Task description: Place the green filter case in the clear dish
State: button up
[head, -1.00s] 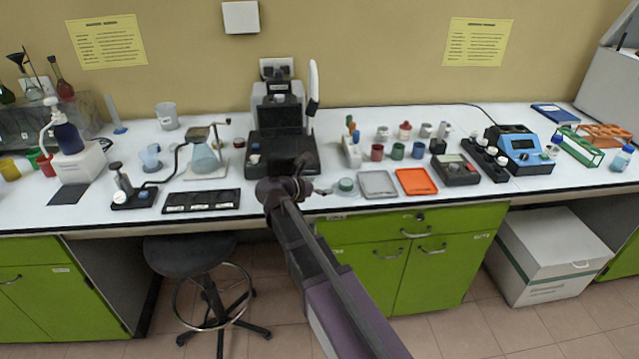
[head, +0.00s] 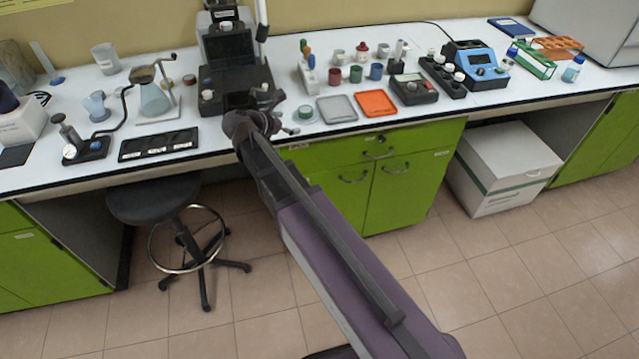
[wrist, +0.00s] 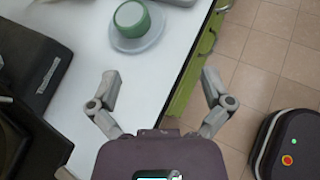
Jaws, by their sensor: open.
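The green filter case (wrist: 130,18) is a short round green piece in the wrist view, at the top. It sits on the pale clear dish (wrist: 146,42), within its outline and towards its upper left. In the head view the case (head: 305,111) and dish (head: 297,118) are small, near the front edge of the bench. My gripper (wrist: 158,88) is open, its two fingers spread wide with nothing between them. The case and dish lie beyond the fingertips, apart from them. In the head view my arm's end is just left of the dish, partly hiding the fingers.
A grey tray (head: 337,109) and an orange tray (head: 377,103) lie right of the dish. A black instrument (head: 236,72) stands left of it, close to my gripper. A black slotted plate (head: 159,144) lies further left. The bench's front edge runs close by.

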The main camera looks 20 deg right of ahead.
jog(key=s+d+f+m+g+y, duration=0.2)
jog(key=s+f+m+g+y, duration=0.1)
jog(key=s+m, duration=0.7)
jog(key=s+d+f+m+g+y, duration=0.3)
jog(key=s+f+m+y, duration=0.3)
jog(key=s+m, duration=0.4)
jog(key=shift+s+d+f+m+g+y, duration=0.25)
jog(key=shift+m+y, duration=0.35)
jog(key=shift+m, duration=0.6)
jog(key=shift+a, duration=0.1)
